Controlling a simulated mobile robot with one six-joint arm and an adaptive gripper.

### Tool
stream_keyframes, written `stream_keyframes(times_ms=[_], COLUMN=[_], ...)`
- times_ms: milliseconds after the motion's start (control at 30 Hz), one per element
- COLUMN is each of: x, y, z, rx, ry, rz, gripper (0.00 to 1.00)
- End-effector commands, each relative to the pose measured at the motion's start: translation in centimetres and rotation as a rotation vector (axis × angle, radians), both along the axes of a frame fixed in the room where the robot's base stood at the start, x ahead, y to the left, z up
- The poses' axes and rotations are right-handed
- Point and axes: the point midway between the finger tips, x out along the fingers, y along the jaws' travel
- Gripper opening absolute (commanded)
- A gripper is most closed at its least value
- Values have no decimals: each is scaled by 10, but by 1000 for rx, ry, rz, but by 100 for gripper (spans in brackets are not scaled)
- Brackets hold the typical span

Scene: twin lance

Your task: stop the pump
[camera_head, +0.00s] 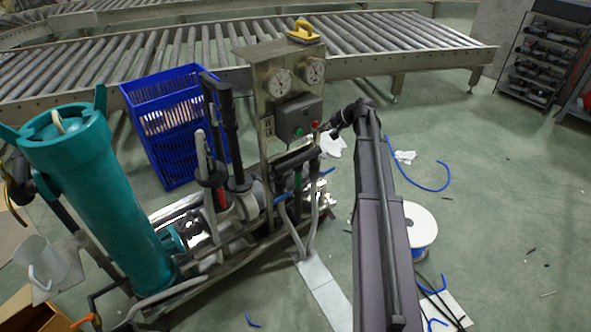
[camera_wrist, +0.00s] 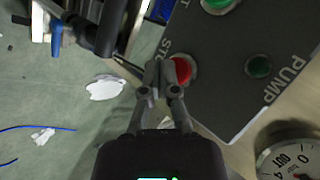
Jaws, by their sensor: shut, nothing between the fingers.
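The pump's grey control box (camera_head: 298,118) sits on the metal panel below two gauges. Its red button (camera_head: 315,124) shows at the right side of the box and, in the wrist view, as a red button (camera_wrist: 183,71) beside partly hidden lettering starting "ST". A bright green button (camera_wrist: 217,3) and a dark green lamp (camera_wrist: 259,67) by the word "PUMP" are on the same face. My gripper (camera_head: 333,131) is just right of the box. In the wrist view my gripper (camera_wrist: 160,72) is shut and empty, its tips overlapping the red button's left edge. I cannot tell if they touch it.
Hoses and pipes stand below the box, with a teal filter cylinder (camera_head: 95,200) at left. A blue crate (camera_head: 170,125) and roller conveyor (camera_head: 420,40) are behind. A white spool (camera_head: 420,228) and blue tubing lie on the floor at right.

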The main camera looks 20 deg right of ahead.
Motion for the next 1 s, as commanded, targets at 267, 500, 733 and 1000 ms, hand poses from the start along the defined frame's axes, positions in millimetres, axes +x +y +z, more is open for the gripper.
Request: stream_keyframes(times_ms=[267, 500, 733, 1000], x=[-18, -34, -49, -54], y=[-5, -12, -17, -19], z=[0, -1, -1, -1], rx=[0, 1, 0, 0], ry=[0, 1, 0, 0], rz=[-1, -1, 0, 0], gripper=[0, 0, 0, 0])
